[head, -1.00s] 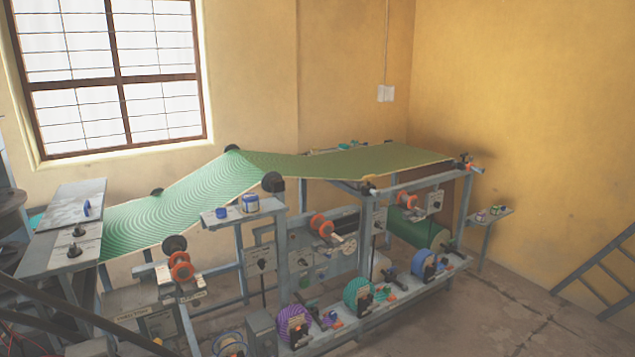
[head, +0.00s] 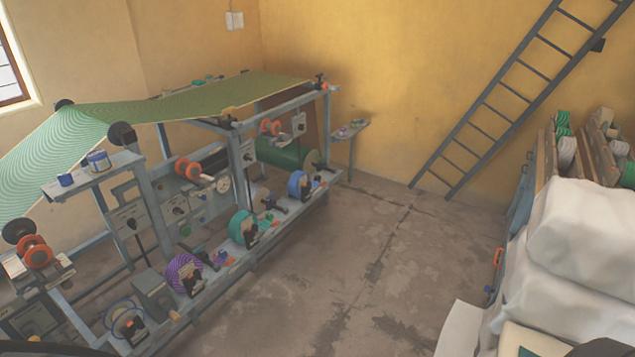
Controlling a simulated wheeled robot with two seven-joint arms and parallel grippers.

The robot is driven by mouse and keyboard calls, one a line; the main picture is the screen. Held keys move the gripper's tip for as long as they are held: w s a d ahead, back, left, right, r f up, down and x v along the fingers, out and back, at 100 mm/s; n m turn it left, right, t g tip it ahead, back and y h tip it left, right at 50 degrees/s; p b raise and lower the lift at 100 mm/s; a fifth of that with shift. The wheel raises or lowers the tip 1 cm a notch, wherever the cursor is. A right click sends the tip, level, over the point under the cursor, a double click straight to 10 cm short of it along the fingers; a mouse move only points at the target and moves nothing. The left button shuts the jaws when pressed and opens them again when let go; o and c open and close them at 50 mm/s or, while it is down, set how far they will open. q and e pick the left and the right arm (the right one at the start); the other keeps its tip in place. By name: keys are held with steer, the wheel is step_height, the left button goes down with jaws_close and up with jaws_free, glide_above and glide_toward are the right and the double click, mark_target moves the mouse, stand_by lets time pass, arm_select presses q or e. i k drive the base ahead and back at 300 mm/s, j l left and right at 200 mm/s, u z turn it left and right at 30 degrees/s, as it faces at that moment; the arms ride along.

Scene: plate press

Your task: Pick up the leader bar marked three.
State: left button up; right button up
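I cannot make out a leader bar marked three in the head view; any such marking is too small to read. The long press machine (head: 243,165) stands at the left, with a patterned green web (head: 190,106) stretched over its top. Rolls sit along its low rail: a purple one (head: 183,274), a teal one (head: 241,228) and a blue one (head: 297,184). Neither of my grippers shows in the head view.
Bare concrete floor (head: 380,250) lies open between the machine and white sacks (head: 585,235) at the right. A ladder (head: 500,95) leans on the yellow wall. A rack with rolls (head: 562,150) stands behind the sacks. A small shelf (head: 350,130) stands beyond the machine.

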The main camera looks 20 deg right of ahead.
mark_target(316, 177)
steer(key=i+l, duration=0.2)
steer(key=i, duration=0.25)
steer(key=i+l, duration=0.15)
steer(key=i, duration=0.3)
steer(key=i+l, duration=0.2)
steer(key=i, duration=0.25)
steer(key=i+l, duration=0.25)
steer(key=l, duration=0.2)
steer(key=i+l, duration=0.2)
steer(key=l, duration=0.25)
steer(key=i+l+z, duration=0.1)
steer(key=i+l, duration=0.15)
steer(key=l, duration=0.2)
steer(key=i+l, duration=0.25)
steer(key=l, duration=0.2)
steer(key=i+l, duration=0.2)
steer(key=l, duration=0.2)
steer(key=i+l, duration=0.1)
steer(key=l, duration=0.3)
steer(key=i+l, duration=0.1)
steer(key=l, duration=0.35)
